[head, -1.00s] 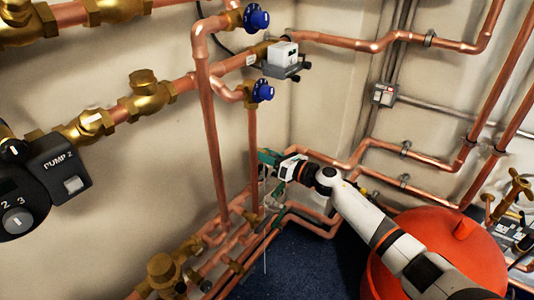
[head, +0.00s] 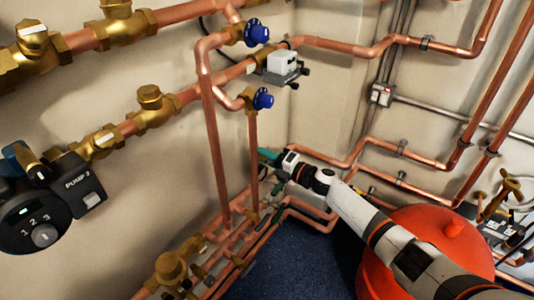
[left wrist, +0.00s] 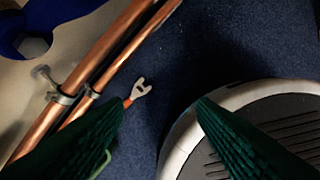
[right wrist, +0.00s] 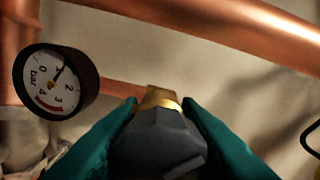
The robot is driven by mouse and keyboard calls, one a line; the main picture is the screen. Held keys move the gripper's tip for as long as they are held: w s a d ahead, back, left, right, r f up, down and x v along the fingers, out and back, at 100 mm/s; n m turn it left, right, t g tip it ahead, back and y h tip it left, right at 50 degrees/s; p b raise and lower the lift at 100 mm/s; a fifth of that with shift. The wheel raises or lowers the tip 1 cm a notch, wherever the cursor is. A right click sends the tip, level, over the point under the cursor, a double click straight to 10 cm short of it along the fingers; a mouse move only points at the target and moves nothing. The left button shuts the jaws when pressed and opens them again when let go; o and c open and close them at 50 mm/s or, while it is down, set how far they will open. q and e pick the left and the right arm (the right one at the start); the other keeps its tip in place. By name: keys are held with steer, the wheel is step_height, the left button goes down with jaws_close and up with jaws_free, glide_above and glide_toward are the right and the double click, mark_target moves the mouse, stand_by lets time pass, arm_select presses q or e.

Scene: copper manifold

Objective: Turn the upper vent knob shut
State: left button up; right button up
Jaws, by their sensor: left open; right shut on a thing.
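In the right wrist view my right gripper (right wrist: 160,112) has its two green fingers shut on a dark grey faceted knob (right wrist: 158,142). A short brass part (right wrist: 160,97) shows just beyond the knob. In the head view the same gripper (head: 267,157) is beside a vertical copper pipe, below the two blue knobs. The knob it holds is too small to make out there, and I cannot tell from its looks whether it is the upper vent knob. My left gripper (left wrist: 160,105) is open and empty in the left wrist view, above the dark blue floor.
A round pressure gauge (right wrist: 56,82) is left of the held knob. Blue knobs (head: 257,31) (head: 263,98) sit on the upper pipes. An orange-red tank (head: 435,235) stands at right. A fork-ended tool (left wrist: 139,90) lies by the pipes (left wrist: 100,60) near my left gripper.

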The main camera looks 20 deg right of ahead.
steer(key=m+p, duration=0.3)
steer(key=m, duration=0.5)
arm_select(q)
steer(key=s+a+f, duration=0.1)
steer(key=s+f, duration=0.8)
steer(key=f, duration=0.1)
steer(key=shift+a+g+p, duration=0.2)
steer(key=shift+g+p, duration=0.2)
arm_select(e)
steer(key=shift+f+m, duration=0.15)
steer(key=shift+m, duration=1.05)
steer(key=o, duration=1)
steer(key=shift+c, duration=0.2)
arm_select(q)
steer(key=shift+s, duration=0.1)
arm_select(e)
steer(key=shift+s, duration=0.1)
